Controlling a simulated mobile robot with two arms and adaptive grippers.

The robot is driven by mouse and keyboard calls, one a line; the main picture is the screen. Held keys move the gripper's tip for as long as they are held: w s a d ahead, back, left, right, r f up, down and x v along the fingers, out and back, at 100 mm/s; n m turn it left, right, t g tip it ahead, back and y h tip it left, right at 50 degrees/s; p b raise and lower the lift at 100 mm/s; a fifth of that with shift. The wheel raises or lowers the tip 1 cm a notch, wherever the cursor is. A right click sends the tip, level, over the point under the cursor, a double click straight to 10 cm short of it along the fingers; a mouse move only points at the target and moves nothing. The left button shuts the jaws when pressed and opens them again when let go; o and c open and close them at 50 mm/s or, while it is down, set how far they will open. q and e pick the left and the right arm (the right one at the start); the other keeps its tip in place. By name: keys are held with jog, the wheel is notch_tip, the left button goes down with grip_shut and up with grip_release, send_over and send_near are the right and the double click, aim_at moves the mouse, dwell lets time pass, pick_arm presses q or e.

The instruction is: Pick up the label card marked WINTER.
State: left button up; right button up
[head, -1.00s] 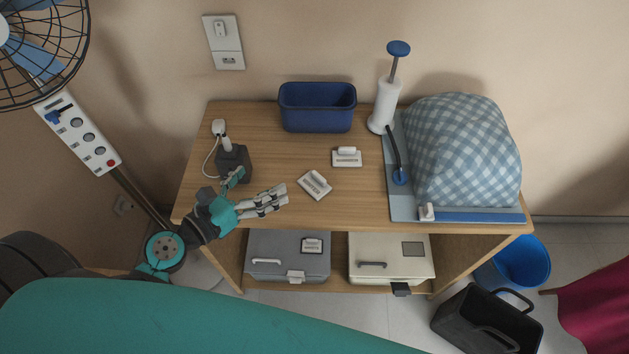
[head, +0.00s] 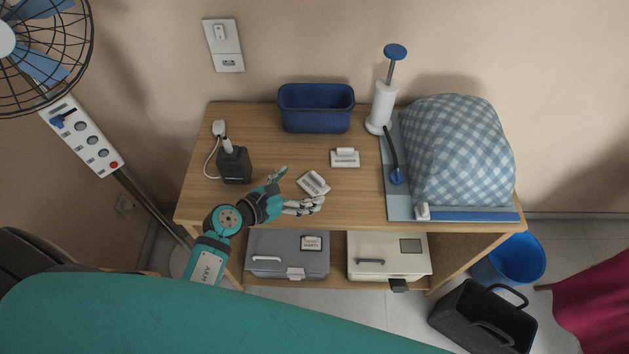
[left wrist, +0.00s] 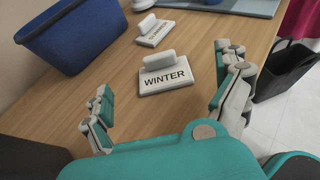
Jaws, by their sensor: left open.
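The WINTER label card (left wrist: 166,78) is a white block with a raised grip and black lettering, lying on the wooden table. In the head view the WINTER card (head: 313,183) lies tilted near the table's front middle. My left gripper (head: 299,190) is open and empty beside it, over the table's front edge. In the left wrist view the left gripper (left wrist: 165,98) has its fingers spread, with the card ahead between them, apart from both. My right gripper is not in view.
A blue bin (head: 317,108) stands at the table's back. A black device (head: 234,164) with a cable is at the left. A checkered cloth bundle (head: 462,150) and a white pump (head: 381,105) are at the right. Two boxes sit on the shelf below.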

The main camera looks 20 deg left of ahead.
aim_at(316, 179)
pick_arm(q)
jog(key=shift+w+d+f, duration=0.1)
jog(key=shift+w+d, duration=0.15)
jog(key=shift+w, duration=0.1)
jog(key=x, duration=0.4)
jog(key=shift+w+f+p, duration=0.1)
jog(key=shift+w+p, duration=0.1)
jog(key=shift+p, duration=0.2)
jog(key=shift+s, duration=0.1)
jog(key=shift+c, duration=1.4)
jog(key=c, duration=0.9)
jog(key=shift+c, duration=0.2)
